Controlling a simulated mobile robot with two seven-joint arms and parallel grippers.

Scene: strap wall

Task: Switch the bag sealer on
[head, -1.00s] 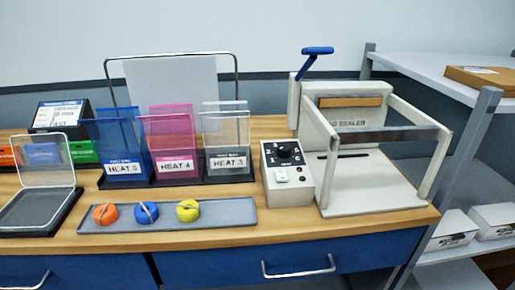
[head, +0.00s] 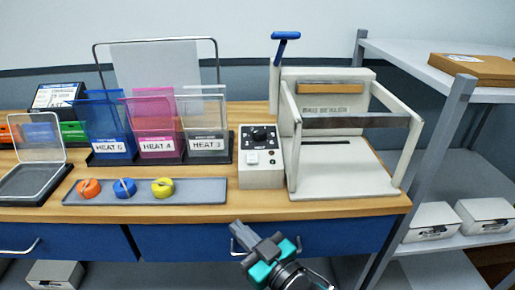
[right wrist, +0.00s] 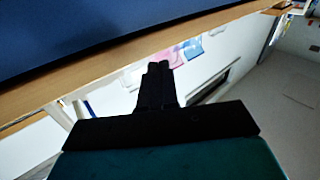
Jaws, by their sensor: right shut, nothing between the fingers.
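The bag sealer (head: 345,178) is a cream machine with a raised frame, standing at the right end of the wooden worktop. Its control box (head: 262,177) is at its left front, with a black dial (head: 262,136) marked around its edge and a pale rocker switch (head: 253,158) below it. I cannot tell the switch's position. A blue-topped lever (head: 286,36) stands upright behind. My right gripper (head: 238,231) is shut and empty, in front of the worktop's edge and below the control box. Its closed fingers (right wrist: 158,85) show in the right wrist view. My left gripper is out of view.
Blue, pink and clear holders (head: 155,125) stand left of the sealer. A grey shelf unit (head: 458,100) stands at right. Drawer handles stick out below the worktop edge.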

